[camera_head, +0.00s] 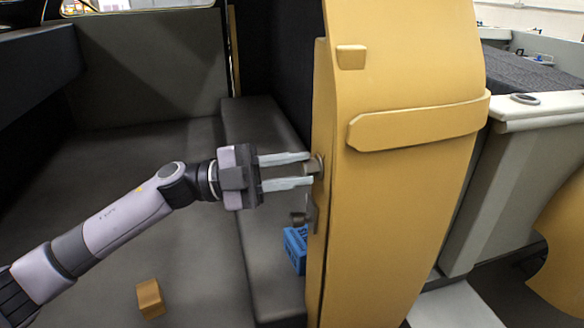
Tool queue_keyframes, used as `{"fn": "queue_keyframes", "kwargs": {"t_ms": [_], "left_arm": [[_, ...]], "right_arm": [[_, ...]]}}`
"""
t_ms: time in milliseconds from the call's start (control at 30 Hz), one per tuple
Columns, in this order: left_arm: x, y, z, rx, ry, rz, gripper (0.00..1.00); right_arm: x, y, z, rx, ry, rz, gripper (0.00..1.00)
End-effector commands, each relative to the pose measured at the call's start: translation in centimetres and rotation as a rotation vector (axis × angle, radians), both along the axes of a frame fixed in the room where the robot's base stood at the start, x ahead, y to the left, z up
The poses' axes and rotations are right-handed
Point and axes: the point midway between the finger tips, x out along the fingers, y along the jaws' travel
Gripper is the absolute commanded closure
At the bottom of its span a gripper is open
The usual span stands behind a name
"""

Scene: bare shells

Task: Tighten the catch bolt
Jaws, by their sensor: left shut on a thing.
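The catch bolt (313,167) is a small dull metal piece on the left edge of an upright yellow panel (400,210). My left gripper (312,168) reaches in from the left with its two pale fingers pointing right. It is shut on the bolt, one finger above and one below, and the fingertips hide part of it. A second small metal knob (298,219) on a narrow plate sits just below on the same edge. My right gripper is not in view.
A blue crate-like object (296,248) stands behind the panel's edge, below the knob. A small yellow-brown block (150,298) lies on the dark floor at the lower left. A dark ledge (255,190) runs behind my gripper. A white counter (535,110) stands right of the panel.

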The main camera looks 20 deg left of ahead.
Motion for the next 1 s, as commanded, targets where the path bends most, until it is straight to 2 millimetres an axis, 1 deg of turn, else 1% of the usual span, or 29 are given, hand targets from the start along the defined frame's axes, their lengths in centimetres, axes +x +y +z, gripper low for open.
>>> {"fn": "queue_keyframes", "kwargs": {"t_ms": [300, 500, 800, 1000], "left_arm": [[0.13, 0.1, 0.38, 0.165, -0.245, 0.001, 1.0], [0.13, 0.09, 0.48, 0.249, -0.368, 0.001, 1.0], [0.16, 0.12, 0.51, 0.327, -0.485, 0.002, 1.0], [0.15, 0.11, 0.53, 0.348, -0.516, 0.003, 1.0]], "right_arm": [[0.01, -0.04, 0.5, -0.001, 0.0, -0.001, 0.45], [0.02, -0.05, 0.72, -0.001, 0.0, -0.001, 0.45], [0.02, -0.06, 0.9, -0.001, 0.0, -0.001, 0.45], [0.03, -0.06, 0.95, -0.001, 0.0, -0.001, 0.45]]}}
